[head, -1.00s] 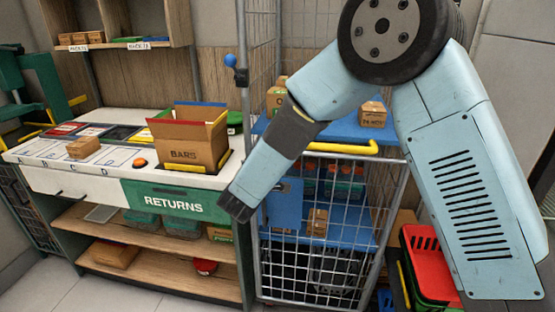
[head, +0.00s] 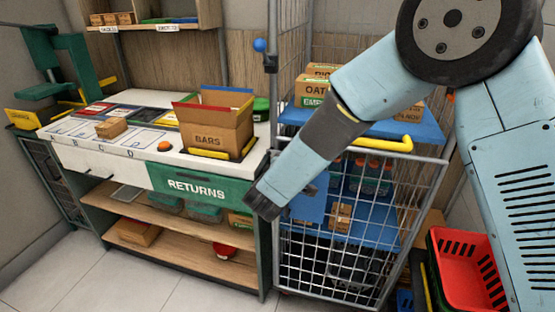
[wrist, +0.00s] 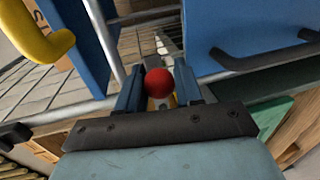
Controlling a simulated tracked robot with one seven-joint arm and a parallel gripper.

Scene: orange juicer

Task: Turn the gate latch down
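My gripper (wrist: 158,90) is in front of the wire gate (head: 340,225) of the cage; in the head view its dark end (head: 263,203) overlaps the gate's left edge, with the fingertips hidden. In the wrist view a red round knob (wrist: 158,82) sits between the two fingers and fills the narrow gap, so they look shut on it. It seems to belong to the gate latch, but its lever is mostly hidden. A yellow and pale bit shows just below the knob. A blue ball (head: 260,45) tops a dark fitting on the cage's left post.
A yellow handle (head: 381,144) lies along the cage top and shows close at upper left in the wrist view (wrist: 38,38). The returns bench (head: 200,187) with an open carton (head: 214,130) stands left. A red basket (head: 463,270) stands right. Floor at front left is clear.

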